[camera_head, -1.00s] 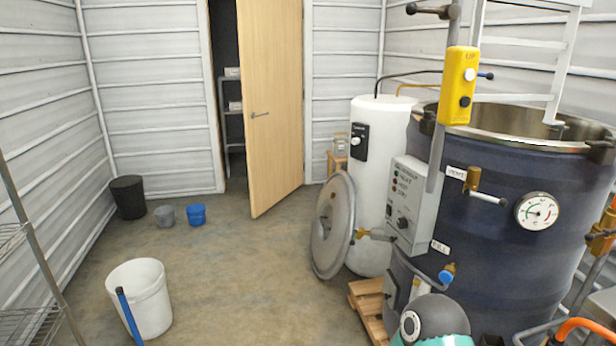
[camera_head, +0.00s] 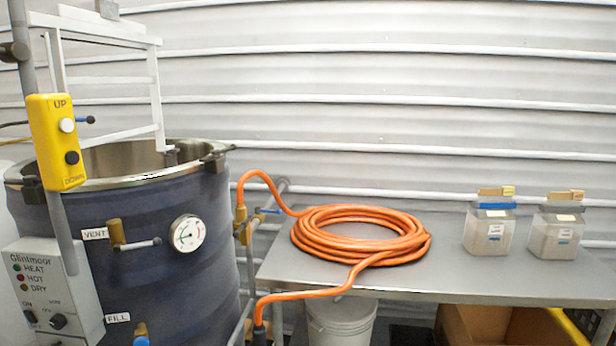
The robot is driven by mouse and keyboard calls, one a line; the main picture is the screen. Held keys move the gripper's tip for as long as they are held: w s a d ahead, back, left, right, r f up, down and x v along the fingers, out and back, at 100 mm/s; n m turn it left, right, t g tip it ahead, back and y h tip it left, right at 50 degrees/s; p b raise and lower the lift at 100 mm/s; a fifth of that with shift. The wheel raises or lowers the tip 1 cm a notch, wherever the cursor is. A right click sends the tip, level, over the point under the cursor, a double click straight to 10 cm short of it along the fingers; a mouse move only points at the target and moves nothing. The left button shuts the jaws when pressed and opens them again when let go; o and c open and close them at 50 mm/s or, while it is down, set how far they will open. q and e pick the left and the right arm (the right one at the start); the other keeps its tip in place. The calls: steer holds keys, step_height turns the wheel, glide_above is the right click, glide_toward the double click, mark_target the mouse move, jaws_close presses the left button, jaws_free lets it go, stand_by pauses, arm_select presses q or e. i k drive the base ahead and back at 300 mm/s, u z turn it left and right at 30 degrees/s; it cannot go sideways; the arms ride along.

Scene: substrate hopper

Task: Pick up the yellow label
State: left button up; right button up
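No single loose yellow label stands out. Two clear jars of pale material stand on the right of a steel table (camera_head: 450,283). The left jar (camera_head: 488,236) has a blue band near its top, a white label on its front and a tan block on top. The right jar (camera_head: 553,239) has a small pale yellow patch (camera_head: 566,217) near its top and a similar tan block above; whether the patch is a label is too small to tell. Neither of my grippers is in view.
A coiled orange hose (camera_head: 360,236) lies on the table, joined to the dark blue vessel (camera_head: 140,250) at left. A yellow up/down control box (camera_head: 56,143) hangs before the vessel. A white bucket (camera_head: 340,322) and cardboard box (camera_head: 480,325) are below. Bare tabletop lies before the jars.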

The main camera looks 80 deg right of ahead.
mark_target(507, 191)
steer(key=z, duration=0.05)
steer(key=i, duration=0.2)
steer(key=z, duration=2.35)
steer(key=i, duration=0.2)
steer(key=z, duration=2)
steer(key=k, duration=0.4)
steer(key=z, duration=0.5)
steer(key=i, duration=1.5)
steer(key=u, duration=0.5)
